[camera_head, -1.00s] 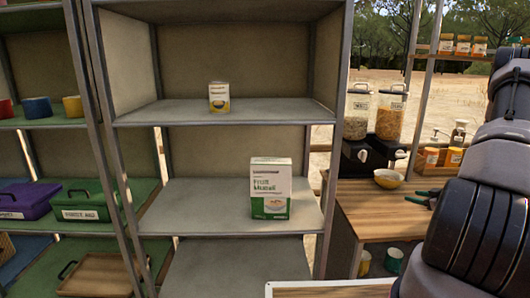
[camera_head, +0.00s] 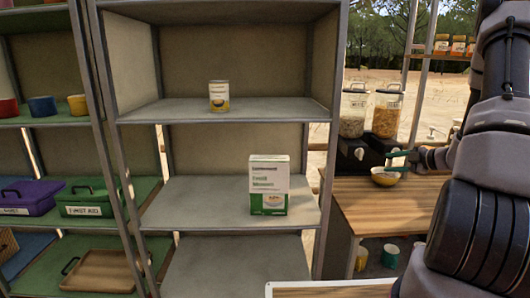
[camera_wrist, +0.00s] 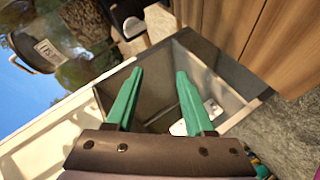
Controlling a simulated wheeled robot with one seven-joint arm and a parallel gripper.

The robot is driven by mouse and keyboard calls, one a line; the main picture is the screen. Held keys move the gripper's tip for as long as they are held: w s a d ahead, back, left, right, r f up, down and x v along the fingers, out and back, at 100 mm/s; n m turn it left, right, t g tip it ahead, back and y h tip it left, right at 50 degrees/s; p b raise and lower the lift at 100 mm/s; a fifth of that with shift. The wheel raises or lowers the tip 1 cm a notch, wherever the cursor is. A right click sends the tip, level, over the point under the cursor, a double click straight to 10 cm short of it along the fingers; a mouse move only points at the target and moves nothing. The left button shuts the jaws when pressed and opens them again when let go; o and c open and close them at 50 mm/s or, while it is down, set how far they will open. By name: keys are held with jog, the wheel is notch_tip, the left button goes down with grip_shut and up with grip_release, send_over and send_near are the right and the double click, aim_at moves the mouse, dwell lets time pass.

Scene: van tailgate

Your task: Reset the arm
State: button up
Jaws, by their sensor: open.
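My dark arm comes down the right side of the head view.
A muesli box (camera_head: 268,186) stands on the middle shelf and a yellow-white can (camera_head: 219,96) on the shelf above. Two cereal dispensers (camera_head: 370,118) stand behind the wooden counter (camera_head: 385,212). Purple (camera_head: 32,197) and green (camera_head: 90,198) bins sit at left.

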jog(key=s+a+r+n+g, duration=0.3)
jog(key=s+a+r+n, duration=0.3)
jog(key=a+r+n, duration=0.45)
jog(key=s+a+r+n+g, duration=0.3)
jog(key=s+a+r+n, duration=0.4)
jog(key=n, duration=0.7)
jog(key=s+a+r+n+t+h, duration=0.1)
jog(key=s+r+n, duration=0.3)
jog(key=s+n, duration=0.4)
jog(key=s+a+r+n+h, duration=0.2)
jog(key=s+r+n+h, duration=0.2)
jog(key=s+n, duration=0.5)
jog(key=r+n, duration=0.1)
jog(key=n, duration=0.7)
jog(key=shift+a+r+t, duration=0.15)
jog(key=shift+a+t, duration=0.05)
jog(key=shift+t, duration=0.2)
